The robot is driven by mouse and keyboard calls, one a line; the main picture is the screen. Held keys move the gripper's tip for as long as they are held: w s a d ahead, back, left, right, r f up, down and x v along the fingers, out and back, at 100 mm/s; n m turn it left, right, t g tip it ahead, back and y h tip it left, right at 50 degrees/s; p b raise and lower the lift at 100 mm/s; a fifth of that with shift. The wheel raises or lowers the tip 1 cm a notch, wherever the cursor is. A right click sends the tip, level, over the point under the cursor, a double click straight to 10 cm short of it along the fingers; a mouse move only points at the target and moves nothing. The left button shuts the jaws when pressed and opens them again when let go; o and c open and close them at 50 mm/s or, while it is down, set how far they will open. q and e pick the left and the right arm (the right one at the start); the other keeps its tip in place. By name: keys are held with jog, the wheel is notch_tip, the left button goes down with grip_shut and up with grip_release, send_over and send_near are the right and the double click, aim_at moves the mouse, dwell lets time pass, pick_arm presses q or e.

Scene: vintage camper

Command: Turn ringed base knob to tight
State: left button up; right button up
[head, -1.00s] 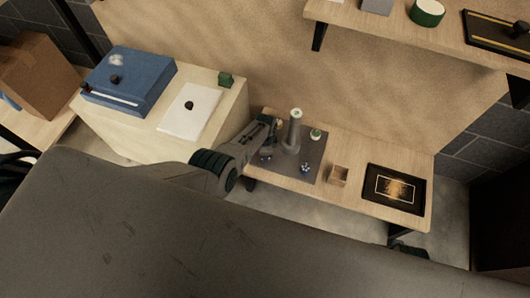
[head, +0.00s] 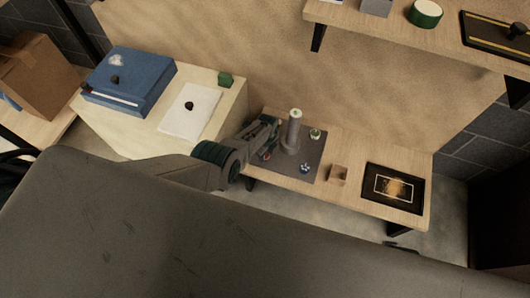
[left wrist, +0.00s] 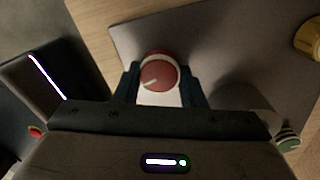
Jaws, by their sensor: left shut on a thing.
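The red knob (left wrist: 160,74) has a pale ring around its base and a white pointer line, which points to the lower left in the left wrist view. It stands on a grey panel (left wrist: 215,42). My left gripper (left wrist: 160,86) is shut on this knob, with one dark finger on each side. In the head view my left gripper (head: 268,143) is at the left edge of the grey panel (head: 312,152), and a bit of red (head: 266,155) shows beside it. I cannot read any tight mark. My right gripper is not in view.
A grey upright post (head: 293,132) stands close to my left gripper. A green-topped knob (head: 315,134) and a blue knob (head: 305,168) are on the panel. A small wooden box (head: 338,175) and a black framed tray (head: 394,188) lie to the right. A yellow knob (left wrist: 309,38) shows in the wrist view.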

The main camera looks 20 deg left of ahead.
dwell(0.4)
pick_arm(q)
jog(key=o, duration=1)
jog(key=shift+r, duration=0.1)
jog(key=shift+r, duration=0.2)
notch_tip(320, 180, up, 4)
jog(key=p, duration=0.3)
jog(key=shift+w+r+p, duration=0.1)
jog(key=shift+r+p, duration=0.05)
jog(key=shift+p, duration=0.2)
notch_tip(320, 180, up, 6)
jog(key=p, duration=0.3)
jog(key=shift+w+d, duration=0.15)
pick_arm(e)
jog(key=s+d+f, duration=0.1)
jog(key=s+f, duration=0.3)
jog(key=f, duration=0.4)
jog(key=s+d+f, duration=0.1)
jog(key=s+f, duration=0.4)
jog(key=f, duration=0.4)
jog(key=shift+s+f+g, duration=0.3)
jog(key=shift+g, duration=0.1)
